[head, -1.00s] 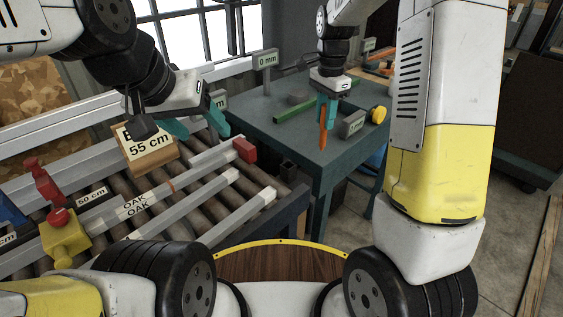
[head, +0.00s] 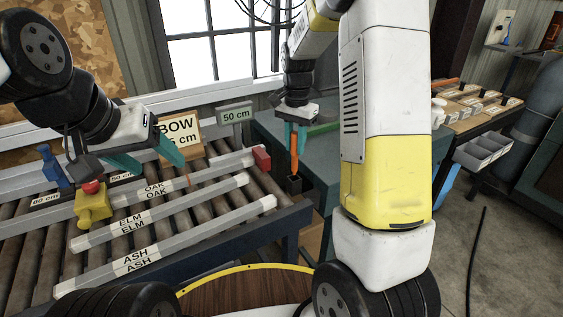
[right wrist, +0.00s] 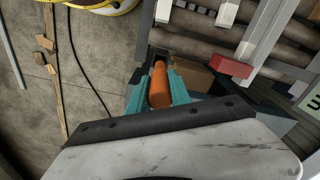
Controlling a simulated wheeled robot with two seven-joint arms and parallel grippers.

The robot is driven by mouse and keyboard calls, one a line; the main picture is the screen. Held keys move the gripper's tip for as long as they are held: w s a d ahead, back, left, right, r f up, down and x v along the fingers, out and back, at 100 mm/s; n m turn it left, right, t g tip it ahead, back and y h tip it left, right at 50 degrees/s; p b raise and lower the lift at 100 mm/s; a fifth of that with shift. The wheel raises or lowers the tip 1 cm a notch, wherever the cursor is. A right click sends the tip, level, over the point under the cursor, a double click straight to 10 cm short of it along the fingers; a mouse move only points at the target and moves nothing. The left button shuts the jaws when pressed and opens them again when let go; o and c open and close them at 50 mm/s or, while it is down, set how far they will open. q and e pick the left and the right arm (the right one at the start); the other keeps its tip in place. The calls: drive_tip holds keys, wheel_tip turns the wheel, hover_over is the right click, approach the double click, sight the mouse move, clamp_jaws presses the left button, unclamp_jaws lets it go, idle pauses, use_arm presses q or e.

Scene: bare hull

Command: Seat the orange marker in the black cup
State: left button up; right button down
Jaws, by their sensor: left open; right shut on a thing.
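My right gripper (head: 295,147) is shut on the orange marker (head: 294,160) and holds it upright, tip down. The black cup (head: 294,186) is a small square dark holder at the right end of the roller table. The marker's lower end is directly above the cup's mouth in the head view; I cannot tell whether it has entered. My left gripper (head: 162,167) is open and empty over the left of the rollers.
A red block (head: 262,159) sits on a rail end left of the cup. A teal bench (head: 325,155) stands behind the cup.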

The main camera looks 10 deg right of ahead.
sight(295, 155)
drive_tip(key=shift+f, duration=3.25)
drive_tip(key=c, duration=1.2)
unclamp_jaws()
drive_tip(key=shift+f, duration=0.15)
